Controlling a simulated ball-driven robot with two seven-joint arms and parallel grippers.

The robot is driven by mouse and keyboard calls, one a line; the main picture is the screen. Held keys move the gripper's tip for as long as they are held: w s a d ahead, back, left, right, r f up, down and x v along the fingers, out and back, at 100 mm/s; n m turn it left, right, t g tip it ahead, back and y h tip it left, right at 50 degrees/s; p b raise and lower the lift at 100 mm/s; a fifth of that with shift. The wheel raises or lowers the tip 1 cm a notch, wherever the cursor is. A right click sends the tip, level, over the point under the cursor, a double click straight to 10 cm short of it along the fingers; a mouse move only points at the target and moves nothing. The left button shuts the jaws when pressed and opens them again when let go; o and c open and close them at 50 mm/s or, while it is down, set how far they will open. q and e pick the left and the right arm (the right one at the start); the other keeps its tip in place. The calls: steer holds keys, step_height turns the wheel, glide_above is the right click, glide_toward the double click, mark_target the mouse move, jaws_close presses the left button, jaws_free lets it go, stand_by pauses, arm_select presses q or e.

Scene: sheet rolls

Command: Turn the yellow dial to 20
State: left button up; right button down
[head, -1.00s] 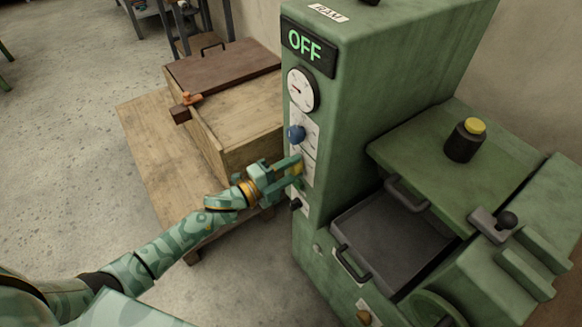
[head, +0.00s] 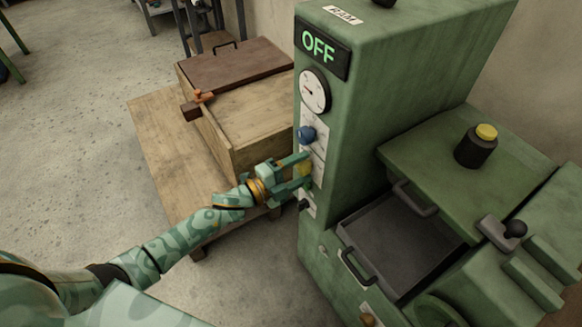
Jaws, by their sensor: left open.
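The yellow dial (head: 305,168) is on the narrow front panel of the green machine, below a blue dial (head: 307,135). My left gripper (head: 301,171) is at the yellow dial, its fingers open on either side of it. The fingers hide much of the dial, and I cannot read its setting. I cannot tell whether the fingers touch it. My right gripper is not in view.
The green machine (head: 345,110) has an OFF display (head: 320,47), a round gauge (head: 314,91) and a dark knob (head: 304,204) below the dials. A grey tray (head: 400,245) sits low at right. A wooden crate (head: 245,120) stands behind my left arm.

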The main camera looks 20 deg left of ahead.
arm_select(q)
steer(key=p+v, duration=0.1)
steer(key=v, duration=1.5)
steer(key=shift+a, duration=0.15)
steer(key=shift+s+f, duration=0.1)
steer(key=shift+s, duration=0.05)
